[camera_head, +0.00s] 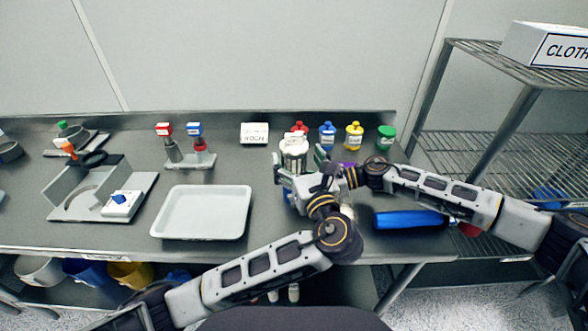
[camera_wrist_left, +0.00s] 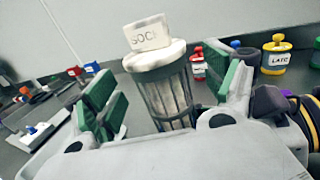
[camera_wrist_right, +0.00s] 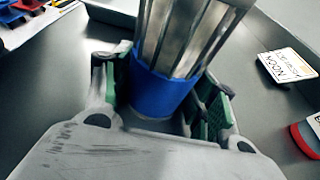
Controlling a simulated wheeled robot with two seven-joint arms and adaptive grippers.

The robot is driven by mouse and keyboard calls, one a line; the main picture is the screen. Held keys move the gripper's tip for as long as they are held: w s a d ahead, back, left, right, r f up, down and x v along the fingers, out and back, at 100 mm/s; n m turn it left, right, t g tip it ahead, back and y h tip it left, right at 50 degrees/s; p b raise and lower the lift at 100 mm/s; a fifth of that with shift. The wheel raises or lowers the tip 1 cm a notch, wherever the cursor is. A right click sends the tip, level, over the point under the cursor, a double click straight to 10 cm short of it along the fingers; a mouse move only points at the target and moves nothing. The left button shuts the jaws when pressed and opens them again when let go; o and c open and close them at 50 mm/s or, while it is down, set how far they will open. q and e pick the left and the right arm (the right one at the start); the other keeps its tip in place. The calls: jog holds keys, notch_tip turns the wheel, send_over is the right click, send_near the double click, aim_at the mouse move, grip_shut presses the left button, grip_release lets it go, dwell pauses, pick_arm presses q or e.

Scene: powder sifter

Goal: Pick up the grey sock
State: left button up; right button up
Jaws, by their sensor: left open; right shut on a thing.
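A light canister (camera_head: 295,157) stands on the bench with a pale round top. In the left wrist view it has dark bars over grey-white inner material (camera_wrist_left: 168,100) and a white label (camera_wrist_left: 148,34) reading "SOC". I cannot make out a separate loose sock. My left gripper (camera_head: 300,166) is open in front of the canister, one green finger on either side of it. My right gripper (camera_wrist_right: 165,88) is shut on a metal-barred canister with a blue band (camera_wrist_right: 160,92). This looks like the same canister, held low. In the head view the right gripper is mostly hidden behind the left.
A white tray (camera_head: 203,191) lies to the left, with a grey stand (camera_head: 188,160) behind it. A white card (camera_head: 255,133) and red, blue, yellow and green pots (camera_head: 353,136) stand behind. A blue cylinder (camera_head: 410,220) lies at the right front. A wire shelf (camera_head: 500,152) stands right.

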pick_arm(q)
jog(key=shift+x, duration=1.4)
jog(key=shift+s, duration=0.1)
jog(key=c, duration=1.5)
jog(key=shift+o, duration=0.2)
notch_tip(320, 180, up, 28)
pick_arm(e)
jog(key=o, duration=0.9)
jog(key=shift+c, duration=0.2)
